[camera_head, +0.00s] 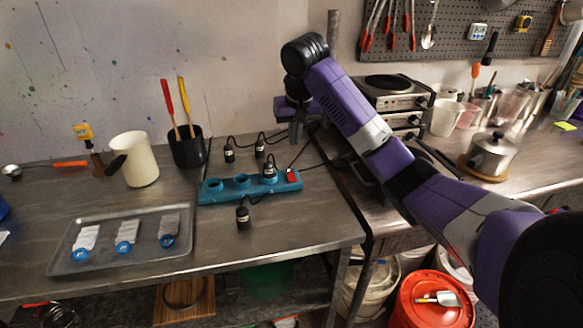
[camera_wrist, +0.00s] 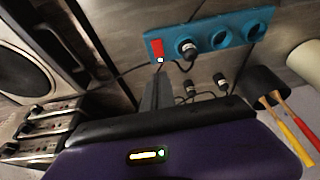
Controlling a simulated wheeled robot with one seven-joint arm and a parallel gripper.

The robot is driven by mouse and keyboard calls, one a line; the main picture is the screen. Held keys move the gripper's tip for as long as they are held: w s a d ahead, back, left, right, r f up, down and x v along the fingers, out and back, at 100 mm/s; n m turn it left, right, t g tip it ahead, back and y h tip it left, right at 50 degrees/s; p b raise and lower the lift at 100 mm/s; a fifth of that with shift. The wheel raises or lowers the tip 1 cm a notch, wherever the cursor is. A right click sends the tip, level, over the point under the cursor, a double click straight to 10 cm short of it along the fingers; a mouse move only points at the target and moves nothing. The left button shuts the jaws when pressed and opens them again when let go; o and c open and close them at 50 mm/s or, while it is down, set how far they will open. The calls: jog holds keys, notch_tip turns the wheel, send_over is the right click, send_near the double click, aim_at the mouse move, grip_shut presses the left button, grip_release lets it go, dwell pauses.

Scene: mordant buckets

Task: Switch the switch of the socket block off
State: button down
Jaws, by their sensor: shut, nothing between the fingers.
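The teal socket block (camera_head: 250,194) lies on the steel table; it also shows at the top of the wrist view (camera_wrist: 204,45). Its red switch (camera_head: 291,177) is at the block's right end, and at the left end in the wrist view (camera_wrist: 156,47). A small bright spot shows at one edge of the switch. A black plug (camera_head: 269,170) sits in the socket nearest the switch; the other two sockets are empty. My gripper (camera_head: 297,141) is shut and empty, pointing down above and behind the switch end. In the wrist view its fingertips (camera_wrist: 159,70) appear just below the switch, apparently apart from it.
Loose black plugs (camera_head: 242,217) with cables lie in front of and behind the block. A black pot with red and yellow handles (camera_head: 189,151), a white jug (camera_head: 140,163) and a metal tray (camera_head: 120,265) stand left. A stove unit (camera_head: 395,95) is right, beyond a gap.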

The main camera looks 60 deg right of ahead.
aim_at(290, 173)
jog(key=x, duration=0.9)
jog(key=p+x, duration=0.1)
jog(key=x, duration=0.3)
jog(key=shift+s+a+f, duration=0.25)
jog(key=shift+a+f, duration=0.05)
jog(key=shift+f, duration=0.15)
